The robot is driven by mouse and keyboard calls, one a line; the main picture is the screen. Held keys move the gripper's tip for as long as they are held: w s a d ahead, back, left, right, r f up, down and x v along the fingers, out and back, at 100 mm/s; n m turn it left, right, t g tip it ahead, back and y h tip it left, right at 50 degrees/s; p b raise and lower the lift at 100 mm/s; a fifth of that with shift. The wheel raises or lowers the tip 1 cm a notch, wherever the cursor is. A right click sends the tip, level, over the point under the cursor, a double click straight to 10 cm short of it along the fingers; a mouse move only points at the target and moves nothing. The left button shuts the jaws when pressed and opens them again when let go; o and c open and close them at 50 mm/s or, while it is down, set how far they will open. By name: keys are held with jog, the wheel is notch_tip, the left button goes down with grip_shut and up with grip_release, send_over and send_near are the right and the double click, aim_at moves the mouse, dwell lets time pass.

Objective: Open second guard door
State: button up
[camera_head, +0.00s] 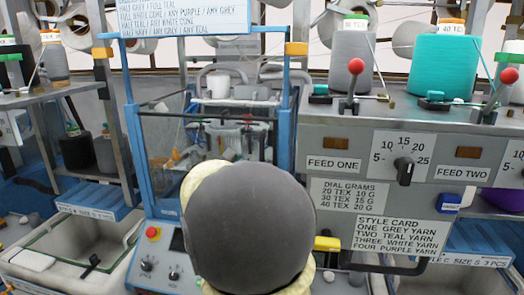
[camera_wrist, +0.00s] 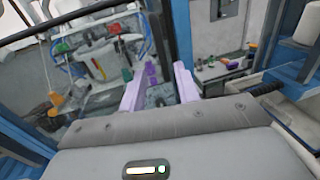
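The blue-framed guard (camera_head: 133,150) of the knitting machine stands left of centre in the head view, with a dark bar across its upper part. I cannot tell which part is the second guard door, or whether its panel is clear or open. Blue frame posts also show in the wrist view (camera_wrist: 302,62). In the wrist view my gripper (camera_wrist: 164,76) has its two lilac fingers apart, with machine parts visible between them. It appears empty, close to a dark upright bar (camera_wrist: 156,25). In the head view my grey arm hides the gripper and the guard's lower right.
A control panel with a red button (camera_head: 153,233) lies below the guard. The grey feed console (camera_head: 340,128) with cones and red-knobbed levers stands to the right. A grey bin (camera_head: 70,250) is at lower left, and shelves with yarn cones stand at left.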

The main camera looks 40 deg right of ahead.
aim_at(262, 153)
jog(key=p+x, duration=0.2)
jog(key=x, duration=0.8)
jog(key=shift+d, duration=0.15)
grip_shut()
